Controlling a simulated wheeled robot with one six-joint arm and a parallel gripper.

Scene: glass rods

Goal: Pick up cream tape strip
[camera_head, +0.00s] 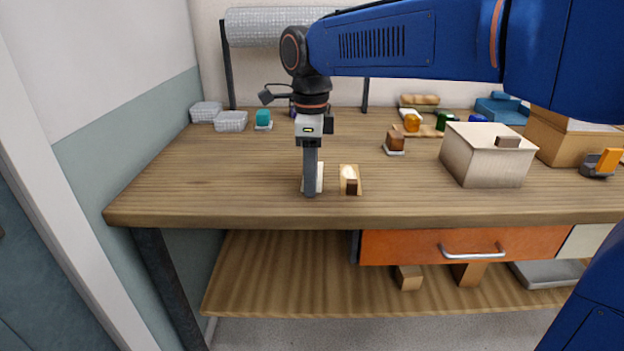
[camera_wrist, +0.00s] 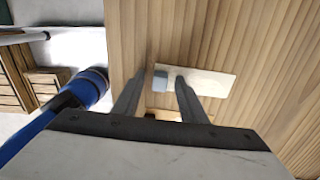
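A flat cream strip (camera_wrist: 212,82) lies on the wooden table in the wrist view, with a small grey-blue block (camera_wrist: 161,81) at its left end. In the head view the strip (camera_head: 319,176) shows as a pale piece just beside and behind my gripper (camera_head: 310,193), which hides part of it. In the wrist view my gripper (camera_wrist: 162,76) has its two fingers apart, tips over or near the block and the strip's left end. Nothing is seen held. I cannot tell whether the tips touch anything.
A pale box (camera_head: 473,165) stands further right. Clear trays (camera_head: 230,122) sit at back left. The table's front edge (camera_head: 300,219) is close; the left front is clear.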

